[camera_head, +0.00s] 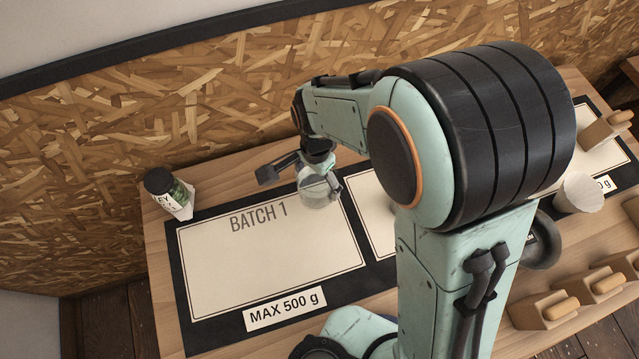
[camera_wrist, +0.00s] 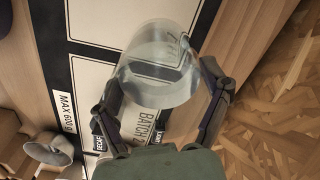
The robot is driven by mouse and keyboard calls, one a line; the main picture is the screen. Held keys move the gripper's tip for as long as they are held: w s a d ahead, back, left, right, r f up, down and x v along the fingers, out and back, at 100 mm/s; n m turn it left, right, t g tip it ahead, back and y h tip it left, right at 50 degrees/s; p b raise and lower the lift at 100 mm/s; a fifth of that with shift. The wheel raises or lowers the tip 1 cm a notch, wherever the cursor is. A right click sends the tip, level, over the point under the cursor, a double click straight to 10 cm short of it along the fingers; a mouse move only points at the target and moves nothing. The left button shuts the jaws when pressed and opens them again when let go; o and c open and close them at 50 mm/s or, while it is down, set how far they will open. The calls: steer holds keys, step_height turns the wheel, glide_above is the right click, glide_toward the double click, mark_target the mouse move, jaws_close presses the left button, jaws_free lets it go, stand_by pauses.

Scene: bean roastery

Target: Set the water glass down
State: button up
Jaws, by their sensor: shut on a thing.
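The water glass (camera_head: 314,192) is clear and shows in the head view over the upper right of the BATCH 1 panel. In the wrist view the glass (camera_wrist: 158,62) sits between my fingers with its rim and see-through wall visible. My gripper (camera_head: 322,184) is shut on the glass, with one finger on each side of it in the wrist view (camera_wrist: 163,88). I cannot tell whether the glass's base touches the mat or hangs above it. My arm hides part of the mat to the right.
The dark-bordered mat (camera_head: 215,338) has cream panels; the BATCH 1 panel (camera_head: 260,260) looks bare in front of the glass. A dark-lidded jar (camera_head: 168,190) stands at the left. A pale cup (camera_head: 578,195) and several wooden blocks with handles (camera_head: 543,310) are at the right.

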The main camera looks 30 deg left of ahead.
steer(key=shift+r+n, duration=0.3)
steer(key=shift+r, duration=0.2)
steer(key=shift+s+d+r+n, duration=0.2)
steer(key=shift+s+d+n, duration=0.1)
steer(key=shift+n, duration=0.2)
steer(key=w+d+r, duration=0.3)
steer(key=d+r, duration=0.1)
steer(key=d, duration=0.3)
steer(key=w+a+f, duration=0.4)
steer(key=w, duration=0.3)
steer(key=shift+w+a, duration=0.15)
steer(key=shift+a, duration=0.25)
steer(key=w+f, duration=0.1)
steer(key=w+a+f, duration=0.1)
steer(key=f, duration=0.1)
steer(key=w+a+f, duration=0.1)
steer(key=f, duration=0.1)
steer(key=shift+w+a, duration=0.2)
steer(key=shift+w, duration=0.2)
steer(key=shift+w+a+f, duration=0.1)
steer(key=shift+w+f, duration=0.05)
steer(key=shift+f, duration=0.05)
steer(key=shift+w+a+f, duration=0.1)
steer(key=shift+f, duration=0.8)
steer(key=shift+w+a+f, duration=0.1)
steer(key=shift+f, duration=0.75)
steer(key=shift+f, duration=0.15)
